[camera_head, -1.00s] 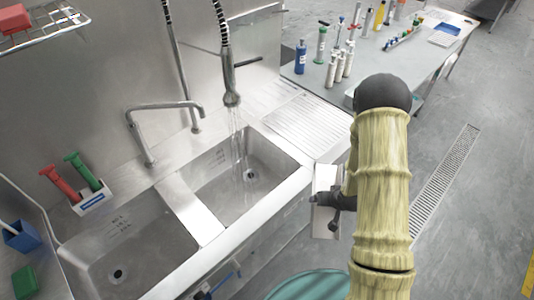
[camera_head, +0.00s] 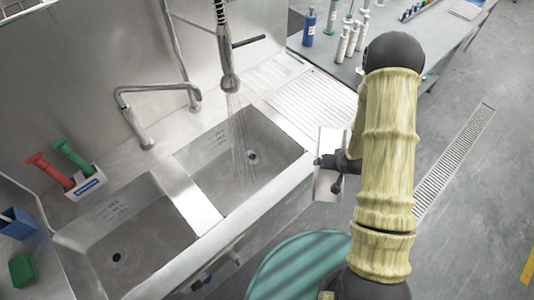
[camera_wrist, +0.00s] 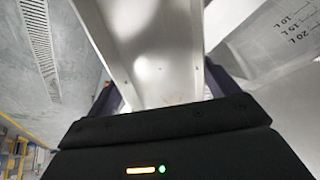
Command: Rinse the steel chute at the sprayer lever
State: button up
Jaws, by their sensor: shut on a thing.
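The steel chute (camera_head: 329,188) is a pale, trough-shaped metal piece just right of the sink's front edge. My gripper (camera_head: 340,163) is shut on it. In the wrist view, the chute (camera_wrist: 155,45) runs away from the fingers, with raised side walls and a faint brownish tint near the gripper. The sprayer (camera_head: 228,70) hangs on a coiled hose above the right basin, and thin streams of water fall from it. A dark bar (camera_head: 249,42) beside it looks like the lever. The chute is outside the basin, apart from the water.
The right basin (camera_head: 215,150) and left basin (camera_head: 150,235) are empty of objects. A bent faucet (camera_head: 150,90) stands behind them. Red (camera_head: 50,170) and green (camera_head: 73,156) brushes stand in a holder at left. A ribbed drainboard (camera_head: 310,100) and a teal round bin (camera_head: 300,265) are close by.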

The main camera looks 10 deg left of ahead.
jog(key=s+a+r, duration=0.4)
jog(key=a+r, duration=0.2)
jog(key=a, duration=0.1)
jog(key=s+a+r+n, duration=0.1)
jog(key=s+a+r, duration=0.2)
jog(key=a+r, duration=0.3)
jog(key=s+a+r+p, duration=0.1)
jog(key=s+a+r, duration=0.3)
jog(key=a+r, duration=0.3)
jog(key=shift+s+a+n+y, duration=0.3)
jog(key=shift+a, duration=0.15)
jog(key=w+a+f+p, duration=0.2)
jog(key=w+a+f, duration=0.1)
jog(key=w+a, duration=0.6)
jog(key=shift+w+a, duration=0.3)
jog(key=shift+a, duration=0.35)
jog(key=s+d+b, duration=0.2)
jog(key=s+d, duration=0.3)
jog(key=d, duration=0.1)
jog(key=shift+s, duration=0.25)
dwell(0.6)
jog(key=shift+r, duration=0.1)
dwell(1.3)
